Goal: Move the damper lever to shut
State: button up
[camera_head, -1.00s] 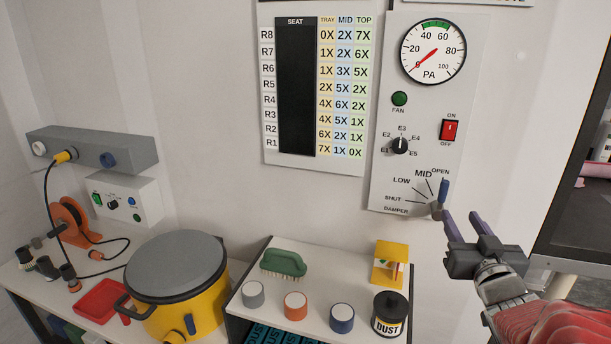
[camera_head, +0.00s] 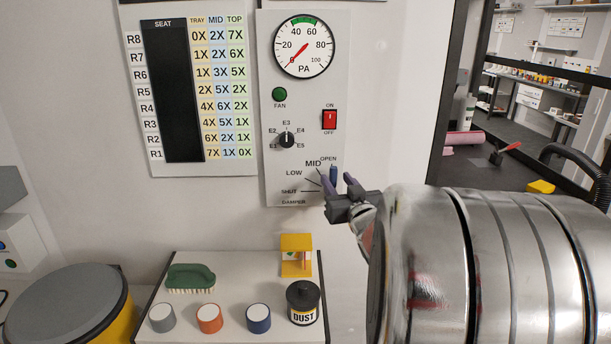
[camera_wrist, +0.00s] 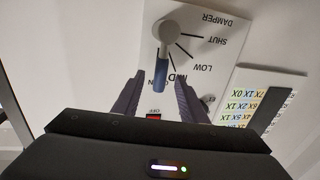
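The damper lever has a blue handle (camera_head: 333,174) and points up at the OPEN mark of the damper scale on the grey control panel (camera_head: 277,180). SHUT is on the scale's left. In the wrist view the blue handle (camera_wrist: 161,73) hangs from its round grey hub (camera_wrist: 172,32). My gripper (camera_head: 338,184) is at the lever, and its fingers cover the hub in the head view. In the wrist view my gripper (camera_wrist: 159,82) is open, one purple finger on each side of the handle's end, with visible gaps. I see no grip on the handle.
Above the damper are a selector knob (camera_head: 286,139), a green fan button (camera_head: 279,94), a red switch (camera_head: 330,119) and a pressure gauge (camera_head: 304,47). A yellow stand (camera_head: 296,242) and a dust pot (camera_head: 303,304) are on the bench below. The wall around the lever is clear.

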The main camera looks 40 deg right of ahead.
aim_at(336, 178)
jog(key=shift+x, duration=1.75)
grip_shut()
jog(key=shift+d, duration=0.15)
